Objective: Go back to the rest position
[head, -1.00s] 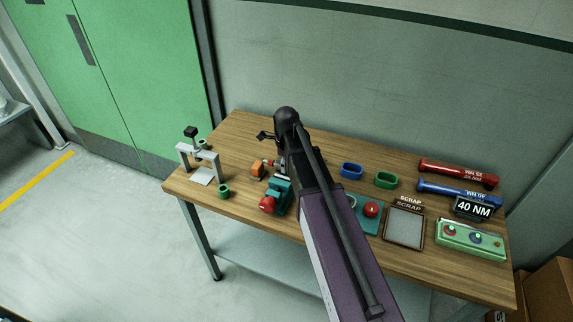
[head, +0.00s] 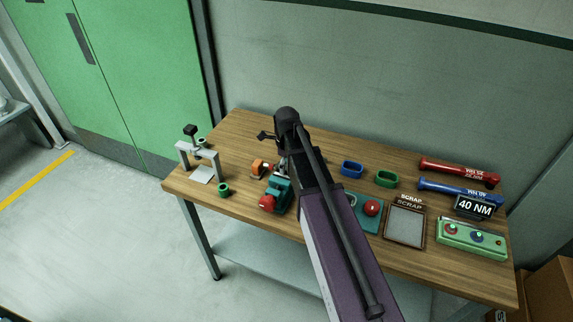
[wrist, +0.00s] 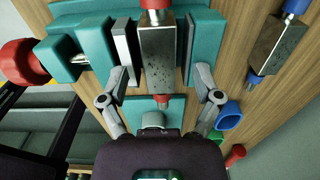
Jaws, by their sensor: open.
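My gripper (wrist: 160,78) is open in the wrist view, with one finger on each side of a metal block (wrist: 157,50) with red ends. The block sits between the grey jaws of a teal vise (wrist: 92,40); I cannot tell whether my fingers touch anything. In the head view my purple arm (head: 335,235) reaches over the bench, and its dark wrist end (head: 288,122) hides most of my gripper. The vise (head: 280,192) with its red handle stands just below that end.
The wooden bench (head: 240,128) also holds a grey frame fixture (head: 200,160) at left, blue (head: 352,169) and green (head: 386,179) rings, a scrap tray (head: 405,227), red and blue tools, and a green button box (head: 470,238). A wall stands behind.

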